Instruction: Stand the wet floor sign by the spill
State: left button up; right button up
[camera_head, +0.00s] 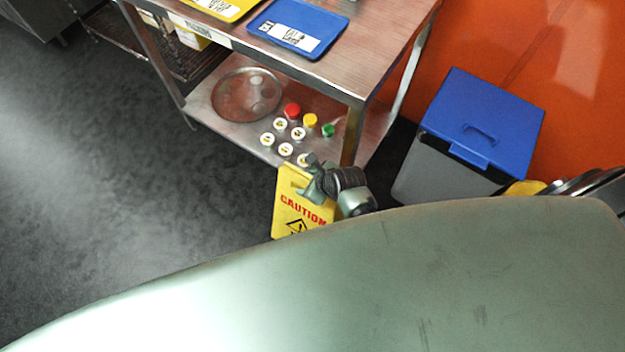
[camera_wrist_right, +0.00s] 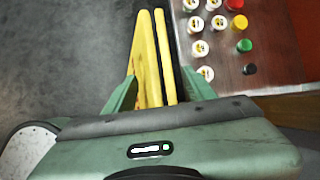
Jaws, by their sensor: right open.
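The yellow wet floor sign (camera_head: 297,213) is beside the front of the steel table, with "CAUTION" in red on its face. Its lower part is hidden in the head view. My right gripper (camera_head: 312,180) is at the sign's top edge. In the right wrist view the sign (camera_wrist_right: 146,60) shows as narrow yellow panels close together, running between the two green fingers of my right gripper (camera_wrist_right: 160,92). The fingers are apart, one on each side of the panels. I cannot make out a spill. My left gripper is not in view.
The steel table (camera_head: 345,80) has a lower shelf (camera_head: 205,110) holding several capped bottles (camera_head: 283,124) and a round metal plate (camera_head: 247,95). A grey bin with a blue lid (camera_head: 500,110) stands to the right by the orange wall. The dark floor (camera_head: 110,150) at left is clear.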

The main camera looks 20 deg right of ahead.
jog(key=p+v, duration=0.2)
jog(key=v, duration=1)
jog(key=shift+p, duration=0.35)
